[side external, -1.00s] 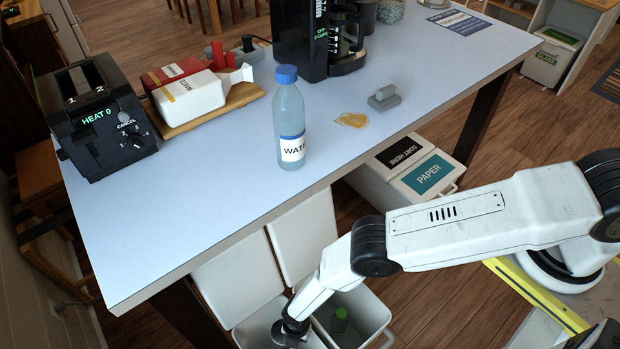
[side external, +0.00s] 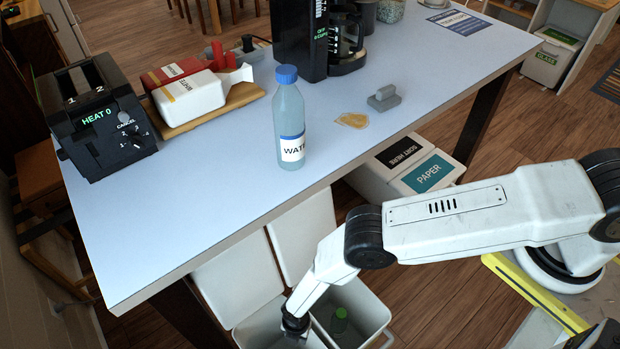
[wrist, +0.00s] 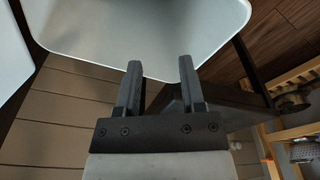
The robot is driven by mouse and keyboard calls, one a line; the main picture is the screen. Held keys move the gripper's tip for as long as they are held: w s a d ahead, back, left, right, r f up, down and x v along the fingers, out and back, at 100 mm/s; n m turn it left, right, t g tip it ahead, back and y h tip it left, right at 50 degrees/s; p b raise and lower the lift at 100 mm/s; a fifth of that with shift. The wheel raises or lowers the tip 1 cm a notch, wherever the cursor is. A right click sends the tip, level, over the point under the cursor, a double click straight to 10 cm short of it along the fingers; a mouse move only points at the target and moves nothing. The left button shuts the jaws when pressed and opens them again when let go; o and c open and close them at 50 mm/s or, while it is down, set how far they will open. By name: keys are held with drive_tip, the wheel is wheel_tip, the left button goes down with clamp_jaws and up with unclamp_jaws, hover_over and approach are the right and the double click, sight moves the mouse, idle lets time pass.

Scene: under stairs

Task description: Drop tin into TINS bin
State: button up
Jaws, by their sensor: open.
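My gripper (side external: 295,328) is over the left one of two open bins under the table's front edge. In the wrist view the gripper (wrist: 160,68) has its two fingers apart with nothing between them. The left bin (side external: 252,326) is pale, with its raised lid behind it; my wrist covers part of its opening. No TINS label is readable. The tin does not show in either view. A pale rounded panel or bin part (wrist: 140,30) lies beyond the fingertips in the wrist view; I cannot tell which.
PAPER and other closed bins (side external: 428,172) stand behind. On the table (side external: 215,205) are a water bottle (side external: 290,115), toaster (side external: 103,125), coffee maker (side external: 300,40), grey block (side external: 384,98) and brown stain (side external: 353,120).

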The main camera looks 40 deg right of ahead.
wheel_tip(320, 180, up, 6)
drive_tip(key=shift+w+d, duration=0.2)
drive_tip(key=shift+d, duration=0.15)
idle(0.6)
drive_tip(key=shift+w+d, duration=0.1)
